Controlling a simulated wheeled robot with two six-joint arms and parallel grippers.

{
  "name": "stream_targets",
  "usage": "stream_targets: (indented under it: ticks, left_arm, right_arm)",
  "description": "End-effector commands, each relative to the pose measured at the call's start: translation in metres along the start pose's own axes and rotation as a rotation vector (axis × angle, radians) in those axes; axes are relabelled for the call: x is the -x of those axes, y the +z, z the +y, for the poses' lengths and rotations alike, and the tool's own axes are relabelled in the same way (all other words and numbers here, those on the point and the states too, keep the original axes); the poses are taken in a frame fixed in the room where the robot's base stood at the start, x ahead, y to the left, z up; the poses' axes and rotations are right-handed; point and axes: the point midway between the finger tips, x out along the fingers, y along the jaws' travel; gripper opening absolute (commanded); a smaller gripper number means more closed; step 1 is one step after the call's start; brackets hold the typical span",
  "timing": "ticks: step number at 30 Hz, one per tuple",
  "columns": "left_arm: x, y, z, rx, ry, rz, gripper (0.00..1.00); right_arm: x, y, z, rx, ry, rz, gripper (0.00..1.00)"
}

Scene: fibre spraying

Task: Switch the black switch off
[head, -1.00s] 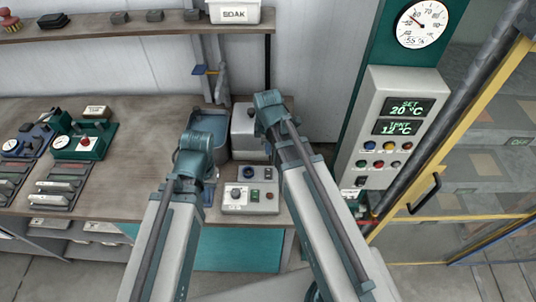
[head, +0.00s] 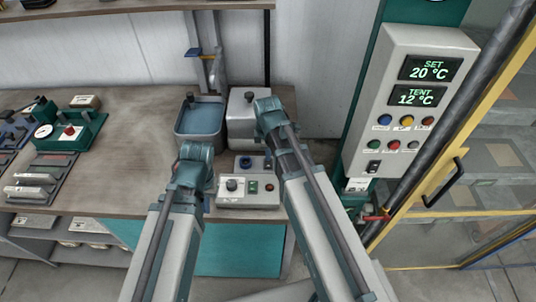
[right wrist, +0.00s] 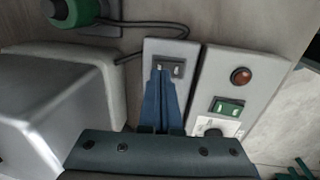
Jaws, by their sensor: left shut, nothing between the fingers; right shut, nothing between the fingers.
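In the right wrist view a dark rocker switch with pale marks (right wrist: 171,67) sits on a narrow grey plate (right wrist: 156,46). My right gripper (right wrist: 163,73) is shut and empty. Its blue fingertips overlap the switch's lower left edge; I cannot tell if they touch it. In the head view a second black switch (head: 373,167) is on the tall grey control panel (head: 395,40), below coloured buttons. My left gripper's fingers are hidden by my left arm.
A grey box (head: 260,201) with a knob, green switch and red button stands beside the plate. A metal box (head: 243,115) and a blue-grey tray (head: 201,120) are behind. A yellow-framed door (head: 447,140) is at the right. The bench is partly clear on the left.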

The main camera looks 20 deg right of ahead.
Motion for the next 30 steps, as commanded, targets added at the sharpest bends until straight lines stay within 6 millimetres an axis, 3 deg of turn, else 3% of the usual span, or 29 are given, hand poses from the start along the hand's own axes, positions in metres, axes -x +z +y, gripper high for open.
stream_targets:
  ticks: [1, 4, 30]
  left_arm:
    - [-0.010, -0.001, 0.001, 0.000, 0.000, 0.000, 0.00]
    - [-0.013, -0.001, 0.001, 0.000, 0.000, 0.000, 0.00]
    - [-0.017, -0.001, 0.002, 0.000, 0.000, 0.000, 0.00]
  right_arm:
    - [-0.010, 0.000, 0.000, 0.000, 0.000, 0.000, 0.00]
    - [-0.013, 0.000, 0.000, 0.000, 0.000, 0.000, 0.00]
    - [-0.016, 0.000, -0.003, 0.000, -0.003, 0.000, 0.00]
